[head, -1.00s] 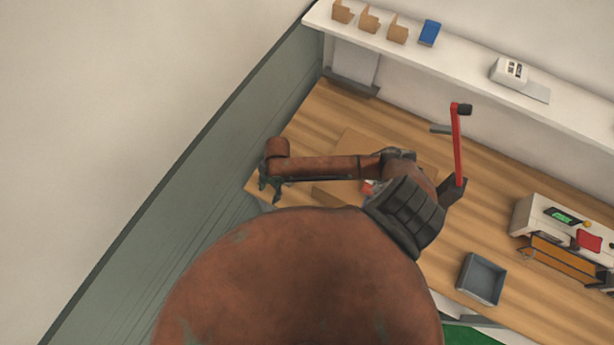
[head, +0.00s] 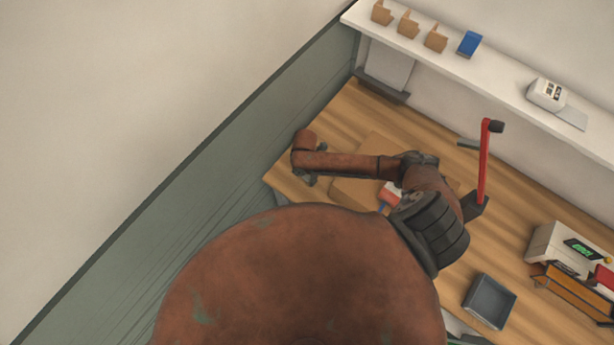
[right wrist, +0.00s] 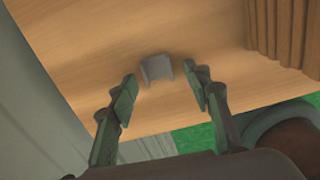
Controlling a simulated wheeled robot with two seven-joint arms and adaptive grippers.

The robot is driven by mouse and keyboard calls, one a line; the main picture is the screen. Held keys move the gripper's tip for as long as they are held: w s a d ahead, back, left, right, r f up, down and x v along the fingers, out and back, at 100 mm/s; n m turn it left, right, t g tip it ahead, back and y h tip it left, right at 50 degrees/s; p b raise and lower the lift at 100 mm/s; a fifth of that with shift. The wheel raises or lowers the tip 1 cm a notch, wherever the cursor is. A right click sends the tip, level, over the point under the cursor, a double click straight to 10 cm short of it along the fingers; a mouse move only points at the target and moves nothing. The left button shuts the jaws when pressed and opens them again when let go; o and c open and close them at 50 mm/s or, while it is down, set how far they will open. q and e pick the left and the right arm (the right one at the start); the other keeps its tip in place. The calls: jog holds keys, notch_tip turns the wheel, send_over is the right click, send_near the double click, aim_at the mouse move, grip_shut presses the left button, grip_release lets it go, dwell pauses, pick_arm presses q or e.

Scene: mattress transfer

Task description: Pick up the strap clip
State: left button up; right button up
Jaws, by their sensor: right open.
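A small grey clip (right wrist: 156,68), which looks like the strap clip, lies on the wooden bench top in the right wrist view. My right gripper (right wrist: 160,80) is open, with one finger on each side of the clip's near end. The fingertips look apart from the clip, and the space between them is empty. In the head view my right gripper (head: 311,178) hangs over the left end of the bench, seen small under the wrist. The clip cannot be made out there. My left gripper is not in view.
The wooden bench (head: 345,118) carries a brown board (head: 362,150), partly under my arm, a red crank (head: 484,165), a grey tray (head: 489,300) and a white device (head: 556,246). A white shelf (head: 500,70) runs behind. A ridged brown block (right wrist: 285,30) stands right of the clip.

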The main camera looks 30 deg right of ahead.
jog(key=shift+c, duration=0.5)
jog(key=c, duration=0.9)
jog(key=shift+c, duration=0.2)
